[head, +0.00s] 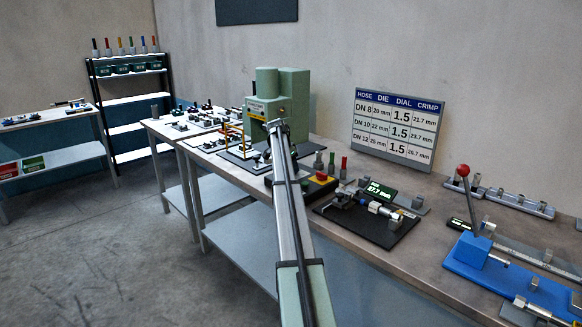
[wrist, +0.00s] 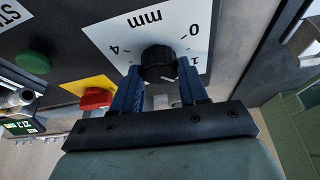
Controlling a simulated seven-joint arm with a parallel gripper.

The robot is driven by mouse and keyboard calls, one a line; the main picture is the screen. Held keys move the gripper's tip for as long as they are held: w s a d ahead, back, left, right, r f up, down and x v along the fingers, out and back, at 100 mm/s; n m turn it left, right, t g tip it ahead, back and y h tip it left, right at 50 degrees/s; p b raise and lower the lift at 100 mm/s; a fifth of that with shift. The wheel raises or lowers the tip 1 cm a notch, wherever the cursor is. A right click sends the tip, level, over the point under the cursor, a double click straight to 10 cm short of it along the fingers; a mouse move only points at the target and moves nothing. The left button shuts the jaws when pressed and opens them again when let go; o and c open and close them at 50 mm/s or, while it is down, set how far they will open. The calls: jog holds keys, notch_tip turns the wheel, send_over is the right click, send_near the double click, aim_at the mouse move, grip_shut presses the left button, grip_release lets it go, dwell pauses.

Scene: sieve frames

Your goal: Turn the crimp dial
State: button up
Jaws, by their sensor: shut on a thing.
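The crimp dial (wrist: 158,60) is a black round knob on a white scale plate (wrist: 104,34). The plate is lettered mm, with 0, 1 and 4 readable upside down. My gripper (wrist: 159,72) is shut on the dial, one blue finger on each side of it. A small pale mark shows at the knob's lower edge; its exact reading is unclear. In the head view, my arm reaches up to the green crimping press (head: 292,92), and the dial cannot be made out there. A wall chart (head: 398,128) lists dial 1.5 in every row.
A green button (wrist: 33,63) and a red button (wrist: 97,98) on yellow sit beside the dial. On the bench, a black mat (head: 388,238) holds a gauge with a lit display (head: 378,190). A blue fixture (head: 478,258) with a red-knobbed lever stands at right.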

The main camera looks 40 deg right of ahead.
jog(key=n+t, duration=0.1)
jog(key=n, duration=0.1)
jog(key=n+t, duration=0.1)
jog(key=n, duration=0.2)
jog(key=shift+s+d, duration=0.1)
jog(key=shift+s, duration=0.1)
jog(key=shift+n+t+y, duration=0.6)
jog(key=shift+n+t, duration=0.2)
jog(key=shift+n, duration=1.5)
jog(key=shift+d, duration=0.1)
jog(key=o, duration=1.1)
jog(key=shift+c, duration=0.2)
jog(key=shift+r, duration=0.1)
jog(key=v, duration=1.3)
jog(key=shift+r, duration=0.4)
jog(key=shift+s+f, duration=0.1)
